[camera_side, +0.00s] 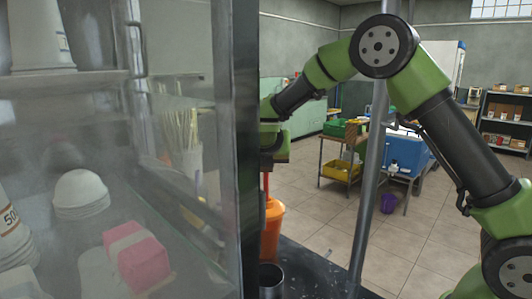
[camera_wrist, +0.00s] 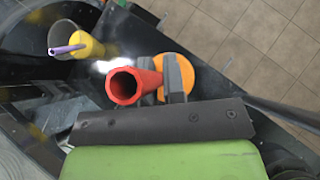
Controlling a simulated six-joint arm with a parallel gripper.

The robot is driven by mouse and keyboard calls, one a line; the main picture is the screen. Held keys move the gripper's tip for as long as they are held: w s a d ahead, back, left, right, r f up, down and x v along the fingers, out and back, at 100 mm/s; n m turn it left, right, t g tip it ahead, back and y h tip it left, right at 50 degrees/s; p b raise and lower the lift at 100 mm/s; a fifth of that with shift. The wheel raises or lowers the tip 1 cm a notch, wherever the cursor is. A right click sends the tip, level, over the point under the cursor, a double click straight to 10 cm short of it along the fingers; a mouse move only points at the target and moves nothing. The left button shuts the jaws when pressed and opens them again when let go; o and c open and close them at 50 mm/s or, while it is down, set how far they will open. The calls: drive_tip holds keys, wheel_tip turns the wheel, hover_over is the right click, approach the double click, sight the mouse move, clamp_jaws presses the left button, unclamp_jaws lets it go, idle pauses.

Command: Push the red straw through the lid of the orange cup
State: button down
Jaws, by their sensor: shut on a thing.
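The red straw (camera_wrist: 123,88) is a wide tube, its open upper end facing the wrist camera. My gripper (camera_wrist: 174,80) is shut on it with grey fingers. The orange lid (camera_wrist: 190,70) of the cup lies behind the fingers in the wrist view. In the side view the orange cup (camera_side: 271,232) stands upright on a dark counter, partly cut off by the cabinet frame. The red straw (camera_side: 266,183) runs upright from my gripper (camera_side: 268,160) down to the cup's top. Whether its tip has entered the lid is hidden.
A yellow piece (camera_wrist: 88,46) with a purple straw (camera_wrist: 66,50) is at the upper left in the wrist view. A metal cup (camera_side: 271,278) stands in front of the orange cup. A glass-fronted cabinet (camera_side: 246,150) and a metal pole (camera_side: 371,170) flank the work.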

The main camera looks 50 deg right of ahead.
sight(266, 184)
drive_tip(key=shift+f, duration=3.25)
drive_tip(key=c, duration=1.1)
unclamp_jaws()
wheel_tip(266, 184, up, 7)
drive_tip(key=shift+r, duration=0.1)
